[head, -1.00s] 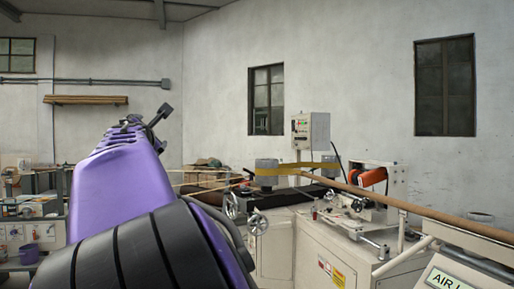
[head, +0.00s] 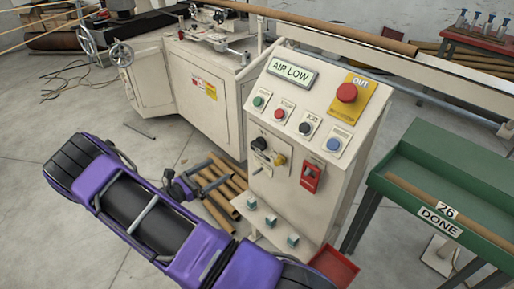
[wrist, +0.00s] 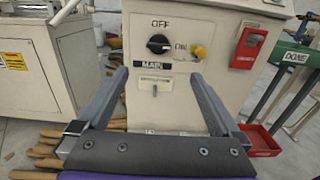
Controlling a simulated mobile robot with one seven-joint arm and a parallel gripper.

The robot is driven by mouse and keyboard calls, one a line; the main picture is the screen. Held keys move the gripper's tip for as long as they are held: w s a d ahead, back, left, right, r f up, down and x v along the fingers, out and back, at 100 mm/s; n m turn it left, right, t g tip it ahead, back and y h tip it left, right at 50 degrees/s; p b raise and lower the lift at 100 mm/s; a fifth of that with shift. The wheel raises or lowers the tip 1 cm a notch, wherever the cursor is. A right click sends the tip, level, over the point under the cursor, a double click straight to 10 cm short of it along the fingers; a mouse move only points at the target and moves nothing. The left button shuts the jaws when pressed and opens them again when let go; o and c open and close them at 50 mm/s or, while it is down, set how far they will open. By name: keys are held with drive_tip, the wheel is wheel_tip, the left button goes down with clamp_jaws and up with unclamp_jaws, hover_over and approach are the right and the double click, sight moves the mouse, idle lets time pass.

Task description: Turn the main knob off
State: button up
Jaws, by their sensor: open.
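My gripper (head: 184,182) is left of the cabinet in the head view. In the wrist view my gripper (wrist: 160,78) is open and empty, its fingers below and either side of the knob, apart from it.
A yellow knob (wrist: 199,52) sits right of the main knob, and a red switch box (head: 311,177) further right. Above are coloured buttons, a red stop button (head: 347,92) and an AIR LOW sign (head: 291,72). A green bench (head: 440,175) stands right; cardboard tubes (head: 222,186) lie by the cabinet.

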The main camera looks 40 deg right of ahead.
sight(256, 146)
drive_tip(key=d, duration=0.5)
drive_tip(key=w+d, duration=0.1)
drive_tip(key=d, duration=1)
drive_tip(key=shift+w+d, duration=0.3)
drive_tip(key=c, duration=1.3)
